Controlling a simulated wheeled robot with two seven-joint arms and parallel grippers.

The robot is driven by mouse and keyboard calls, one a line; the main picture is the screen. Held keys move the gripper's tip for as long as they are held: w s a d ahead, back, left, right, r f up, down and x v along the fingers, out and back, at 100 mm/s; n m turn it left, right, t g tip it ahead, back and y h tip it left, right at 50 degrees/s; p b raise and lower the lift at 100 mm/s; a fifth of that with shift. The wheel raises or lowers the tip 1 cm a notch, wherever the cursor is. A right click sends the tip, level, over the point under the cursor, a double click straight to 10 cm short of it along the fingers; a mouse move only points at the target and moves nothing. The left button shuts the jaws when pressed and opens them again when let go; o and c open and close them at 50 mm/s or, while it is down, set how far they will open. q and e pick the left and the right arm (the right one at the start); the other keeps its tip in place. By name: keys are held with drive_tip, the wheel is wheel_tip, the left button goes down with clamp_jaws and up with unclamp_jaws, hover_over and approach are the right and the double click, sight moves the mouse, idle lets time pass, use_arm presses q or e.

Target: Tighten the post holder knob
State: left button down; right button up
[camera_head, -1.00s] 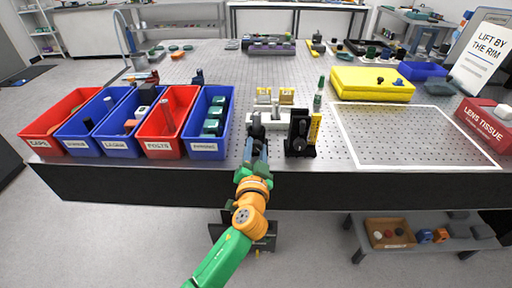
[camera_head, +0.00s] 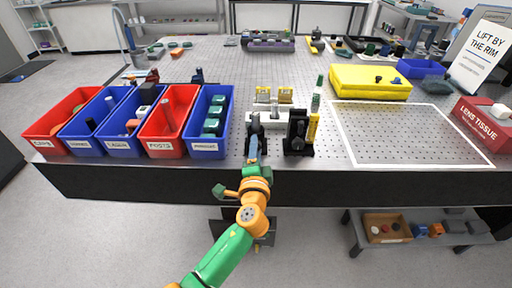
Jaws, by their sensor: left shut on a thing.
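My left gripper (camera_head: 254,142) reaches in from below to the front edge of the perforated table. It is shut on a small part at the front of a dark post holder (camera_head: 255,121). That part lies where the knob would be, but the jaws hide it. The post holder stands upright in front of a white block. A black mount (camera_head: 298,134) with a yellow strip stands just to its right, apart from the gripper. My right gripper is not in view.
Red and blue bins (camera_head: 209,146) stand close on the left. A bottle with a green cap (camera_head: 317,95) and a yellow case (camera_head: 370,83) stand behind to the right. A white-outlined area (camera_head: 410,135) of the table is clear. A red lens tissue box (camera_head: 483,124) is at the far right.

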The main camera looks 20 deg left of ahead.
use_arm(q)
drive_tip(key=shift+m, duration=0.3)
idle(0.4)
drive_tip(key=c, duration=0.5)
unclamp_jaws()
drive_tip(key=v, duration=0.7)
drive_tip(key=shift+b, duration=0.4)
